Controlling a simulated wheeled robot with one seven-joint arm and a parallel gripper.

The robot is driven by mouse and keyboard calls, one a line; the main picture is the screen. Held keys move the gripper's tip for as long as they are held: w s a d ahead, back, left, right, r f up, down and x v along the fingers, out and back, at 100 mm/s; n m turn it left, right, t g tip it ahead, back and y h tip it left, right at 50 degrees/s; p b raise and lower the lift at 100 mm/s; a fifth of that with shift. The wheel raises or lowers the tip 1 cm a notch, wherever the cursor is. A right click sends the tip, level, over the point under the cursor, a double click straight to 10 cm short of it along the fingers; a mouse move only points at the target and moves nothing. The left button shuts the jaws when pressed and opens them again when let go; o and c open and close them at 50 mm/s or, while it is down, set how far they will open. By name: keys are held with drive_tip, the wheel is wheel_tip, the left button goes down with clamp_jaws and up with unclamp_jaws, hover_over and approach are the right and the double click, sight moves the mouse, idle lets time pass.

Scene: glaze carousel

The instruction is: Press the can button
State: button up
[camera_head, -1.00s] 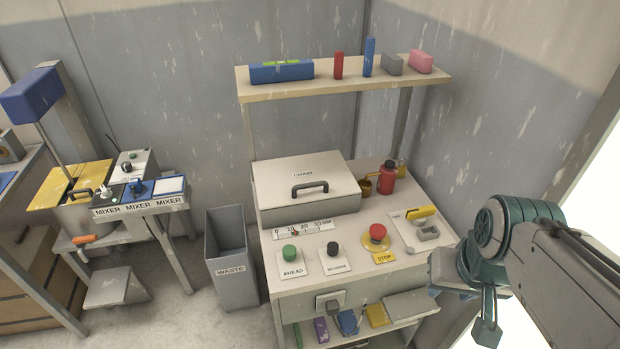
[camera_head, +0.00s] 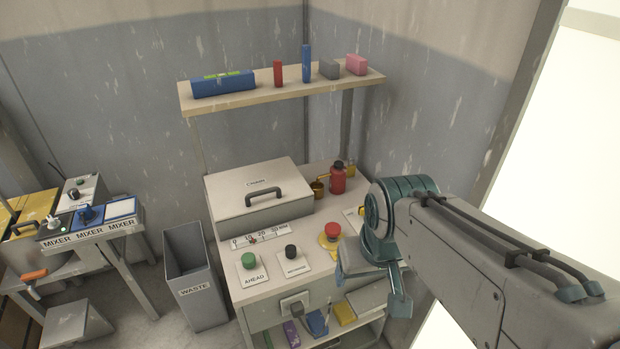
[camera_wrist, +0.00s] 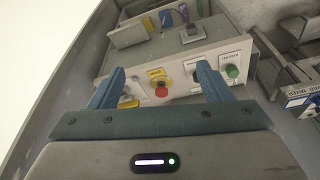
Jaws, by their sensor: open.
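No button that I can read as "can" shows. The bench panel has a green button (camera_head: 248,261) labelled AHEAD, a black knob (camera_head: 291,252) with a small unreadable label, and a red mushroom button (camera_head: 333,230) on a yellow base. The red button (camera_wrist: 161,92) and the green button (camera_wrist: 232,71) also show in the wrist view. My gripper (camera_head: 371,282) is open and empty at the bench's right front, partly covering the panel right of the red button. In the wrist view my gripper's fingers (camera_wrist: 159,80) frame the red button from the near side, apart from it.
A shelf (camera_head: 290,96) with several blocks hangs above. A waste bin (camera_head: 194,280) and mixer boxes (camera_head: 85,217) stand left.

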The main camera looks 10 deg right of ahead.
clamp_jaws()
idle(1.7)
